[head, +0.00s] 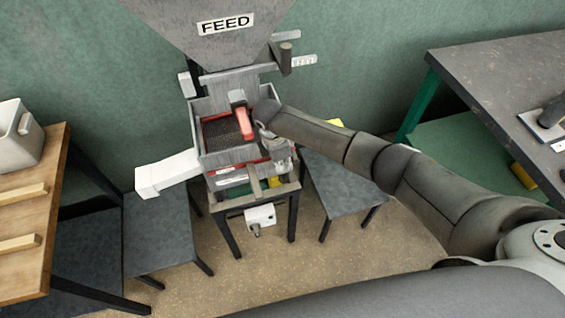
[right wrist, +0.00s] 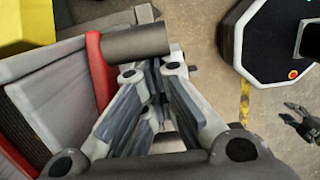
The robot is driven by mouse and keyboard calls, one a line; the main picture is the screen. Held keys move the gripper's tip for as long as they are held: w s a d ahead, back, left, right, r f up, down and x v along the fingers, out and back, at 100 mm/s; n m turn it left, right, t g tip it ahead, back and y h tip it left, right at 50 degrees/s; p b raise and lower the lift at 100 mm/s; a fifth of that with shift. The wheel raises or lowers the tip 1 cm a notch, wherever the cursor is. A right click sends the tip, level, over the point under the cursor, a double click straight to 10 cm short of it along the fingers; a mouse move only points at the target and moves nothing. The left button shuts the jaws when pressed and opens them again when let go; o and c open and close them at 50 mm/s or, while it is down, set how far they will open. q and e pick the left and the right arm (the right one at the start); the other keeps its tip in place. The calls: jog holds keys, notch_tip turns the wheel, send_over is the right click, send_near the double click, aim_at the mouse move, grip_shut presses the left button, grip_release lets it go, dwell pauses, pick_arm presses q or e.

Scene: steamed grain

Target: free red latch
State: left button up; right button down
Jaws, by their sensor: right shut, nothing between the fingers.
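The red latch (head: 244,124) is a red bar with a grey cylindrical handle (head: 237,97), at the right part of the open grey box under the feed hopper. In the right wrist view the red bar (right wrist: 99,72) runs left of my fingers, and the grey handle (right wrist: 138,42) lies just beyond their tips. My right gripper (head: 264,135) is at the right side of the box, beside the latch. In the wrist view its fingers (right wrist: 155,72) are shut with nothing between them; I cannot tell whether they touch the handle. My left gripper (right wrist: 287,112) shows small at the right edge there, fingers apart.
The hopper marked FEED (head: 200,35) hangs above the box. A white chute (head: 167,173) sticks out left. A wooden table (head: 48,215) stands at left, a grey workbench (head: 495,75) at right. Low dark tables (head: 345,185) flank the machine; the floor (head: 270,270) in front is clear.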

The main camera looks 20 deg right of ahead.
jog(key=shift+d, duration=0.15)
notch_tip(320, 180, up, 7)
jog(key=a, duration=0.1)
jog(key=shift+a+r, duration=0.2)
dwell(0.4)
jog(key=shift+s, duration=0.1)
dwell(0.4)
